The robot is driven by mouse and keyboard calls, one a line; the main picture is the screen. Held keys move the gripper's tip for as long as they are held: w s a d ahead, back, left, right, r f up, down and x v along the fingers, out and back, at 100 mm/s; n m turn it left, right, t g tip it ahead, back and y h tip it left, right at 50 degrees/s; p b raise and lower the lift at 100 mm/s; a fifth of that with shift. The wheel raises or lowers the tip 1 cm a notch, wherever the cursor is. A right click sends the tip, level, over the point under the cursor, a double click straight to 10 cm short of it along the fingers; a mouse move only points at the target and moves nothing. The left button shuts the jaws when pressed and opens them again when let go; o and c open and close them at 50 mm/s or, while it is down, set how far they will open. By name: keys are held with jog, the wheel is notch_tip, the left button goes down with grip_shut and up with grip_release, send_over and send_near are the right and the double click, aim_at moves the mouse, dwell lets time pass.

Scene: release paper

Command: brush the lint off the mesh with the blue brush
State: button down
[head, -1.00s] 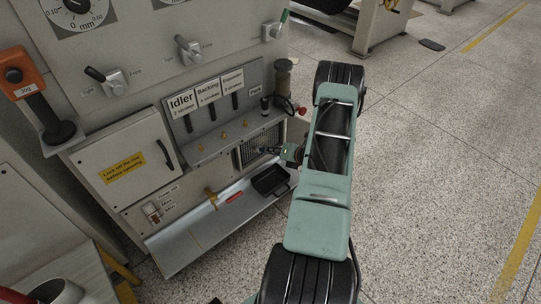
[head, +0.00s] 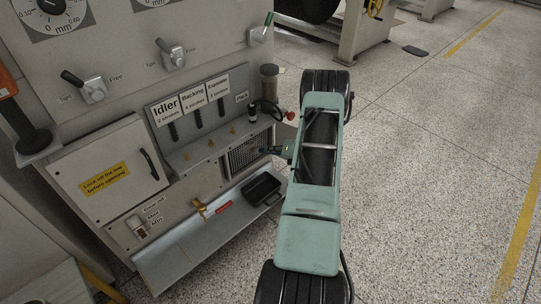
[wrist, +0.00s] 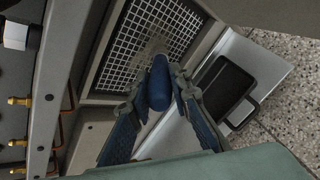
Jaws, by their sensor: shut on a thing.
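My gripper (wrist: 158,92) is shut on the blue brush (wrist: 158,80). The brush's rounded blue end shows between the fingers, pointing at the mesh. A brownish patch (wrist: 149,48) shows over the mesh just beyond the brush; I cannot tell whether it is lint or bristles. Contact with the mesh cannot be told. In the head view my gripper (head: 279,150) is small beside the mesh's right edge.
A black tray (head: 262,189) lies on the metal shelf (head: 180,253) below the mesh, near a red-handled tool (head: 223,208). A handwheel with a red knob (head: 290,116) stands out above the mesh. Levers and a cabinet door (head: 105,175) are to the left.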

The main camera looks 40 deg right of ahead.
jog(key=shift+d+r+b, duration=0.5)
jog(key=shift+d+r, duration=0.05)
jog(key=shift+d, duration=2)
jog(key=shift+a+r, duration=0.6)
jog(key=shift+a, duration=5.7)
jog(key=d, duration=1.2)
jog(key=shift+w+d, duration=0.2)
jog(key=shift+d, duration=0.15)
jog(key=s, duration=0.6)
jog(key=shift+d, duration=0.2)
jog(key=shift+s+d, duration=0.1)
jog(key=shift+s, duration=1.35)
